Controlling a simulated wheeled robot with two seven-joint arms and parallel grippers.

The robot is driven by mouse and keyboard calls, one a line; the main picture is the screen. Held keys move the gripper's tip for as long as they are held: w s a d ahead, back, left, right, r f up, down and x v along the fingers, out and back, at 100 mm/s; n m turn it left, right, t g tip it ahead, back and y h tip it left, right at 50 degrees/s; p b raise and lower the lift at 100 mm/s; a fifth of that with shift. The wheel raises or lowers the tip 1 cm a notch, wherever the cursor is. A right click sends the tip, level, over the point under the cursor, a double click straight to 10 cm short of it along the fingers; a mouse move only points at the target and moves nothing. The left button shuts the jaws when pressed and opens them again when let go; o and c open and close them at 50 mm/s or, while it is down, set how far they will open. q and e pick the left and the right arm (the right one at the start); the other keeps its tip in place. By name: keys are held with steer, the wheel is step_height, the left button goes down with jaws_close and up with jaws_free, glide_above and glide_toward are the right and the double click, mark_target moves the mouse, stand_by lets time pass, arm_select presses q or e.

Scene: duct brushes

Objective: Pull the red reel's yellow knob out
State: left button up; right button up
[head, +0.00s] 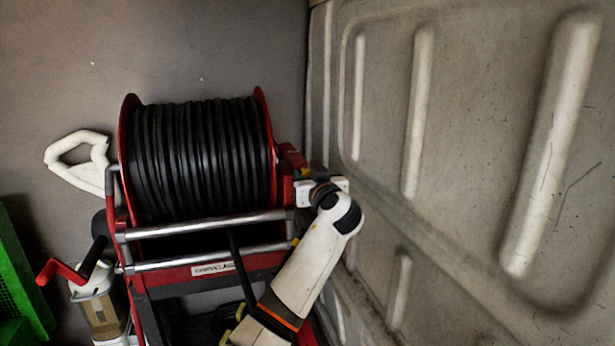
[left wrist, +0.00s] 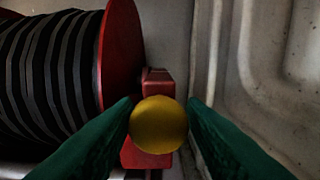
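The red reel (head: 126,150) stands upright, wound with thick black hose (head: 200,155). Its yellow knob (left wrist: 158,124) is round and sits in front of a red block (left wrist: 150,88) on the reel's right side. In the head view the knob is small and mostly hidden by my left gripper (head: 305,177). In the left wrist view the green fingers of my left gripper (left wrist: 159,112) lie on both sides of the knob, with no clear gap, and look shut on it. My right gripper is in neither view.
A ribbed grey metal wall (head: 470,130) rises close to the right of the reel and my left arm. A red crank handle (head: 60,271), a white handle (head: 80,160) and a green crate (head: 22,285) are at the left. Silver bars (head: 205,226) cross the reel's front.

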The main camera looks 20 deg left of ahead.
arm_select(q)
steer(key=shift+o, duration=0.8)
steer(key=shift+s+d+r, duration=0.15)
steer(key=shift+s, duration=0.05)
steer(key=b+v, duration=0.4)
steer(key=v, duration=0.8)
steer(key=shift+w, duration=0.1)
